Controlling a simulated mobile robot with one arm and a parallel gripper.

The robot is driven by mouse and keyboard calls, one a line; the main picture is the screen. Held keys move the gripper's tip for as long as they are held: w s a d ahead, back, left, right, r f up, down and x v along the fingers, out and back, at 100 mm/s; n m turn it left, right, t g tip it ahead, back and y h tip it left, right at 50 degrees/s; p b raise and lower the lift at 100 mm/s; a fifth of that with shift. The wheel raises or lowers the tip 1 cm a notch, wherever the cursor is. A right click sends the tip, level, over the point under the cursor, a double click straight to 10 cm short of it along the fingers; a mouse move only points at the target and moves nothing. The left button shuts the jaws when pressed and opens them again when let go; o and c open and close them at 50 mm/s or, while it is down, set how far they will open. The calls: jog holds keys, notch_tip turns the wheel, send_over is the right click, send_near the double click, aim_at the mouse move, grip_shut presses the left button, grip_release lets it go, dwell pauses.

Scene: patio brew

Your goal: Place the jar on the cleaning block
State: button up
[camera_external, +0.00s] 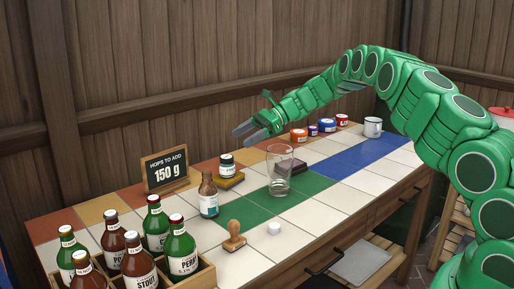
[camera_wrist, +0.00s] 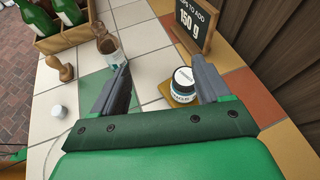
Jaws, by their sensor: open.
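The jar (camera_external: 227,170) is small, with a dark lid and a white label. It stands upright on a low tan-topped block (camera_external: 230,182) on the tiled counter. In the wrist view the jar (camera_wrist: 184,86) is close to my right finger, with the tan block (camera_wrist: 174,97) showing around its base. A dark brown block (camera_external: 298,164) lies partly behind a clear glass. I cannot tell which block is the cleaning block. My gripper (camera_external: 250,132) is open and empty, above and behind the jar; its fingers also show in the wrist view (camera_wrist: 161,72).
The clear glass (camera_external: 279,172) and a brown bottle (camera_external: 208,196) stand near the jar. A chalkboard sign (camera_external: 166,171) is behind. A bottle crate (camera_external: 205,275), stamp (camera_external: 234,236) and white puck (camera_external: 274,228) are in front. Small tins (camera_external: 299,135) and a mug (camera_external: 372,127) stand farther right.

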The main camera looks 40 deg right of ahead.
jog(key=s+a+r+n+g+h, duration=0.2)
jog(key=s+a+r+n+g, duration=0.45)
jog(key=s+a+r, duration=0.95)
jog(key=s+a+r+n+h, duration=0.15)
jog(key=s+n, duration=0.25)
jog(key=s, duration=0.5)
jog(key=s+a+r+n+h, duration=0.1)
jog(key=s+n+h, duration=0.15)
jog(key=s, duration=0.65)
jog(key=s+d+n+h, duration=0.2)
jog(key=s+d, duration=0.1)
jog(key=s, duration=0.6)
jog(key=s+d+f+n+h, duration=0.1)
jog(key=s+d+n+h, duration=0.1)
jog(key=s, duration=0.7)
jog(key=s+d+f+n+h, duration=0.1)
jog(key=s+d+n+h, duration=0.1)
jog(key=s+d, duration=0.3)
jog(key=s+n, duration=0.1)
jog(key=s, duration=0.3)
jog(key=shift+s+d+f+n+h, duration=0.15)
jog(key=shift+s+d+n+h, duration=0.15)
jog(key=shift+s+h, duration=0.1)
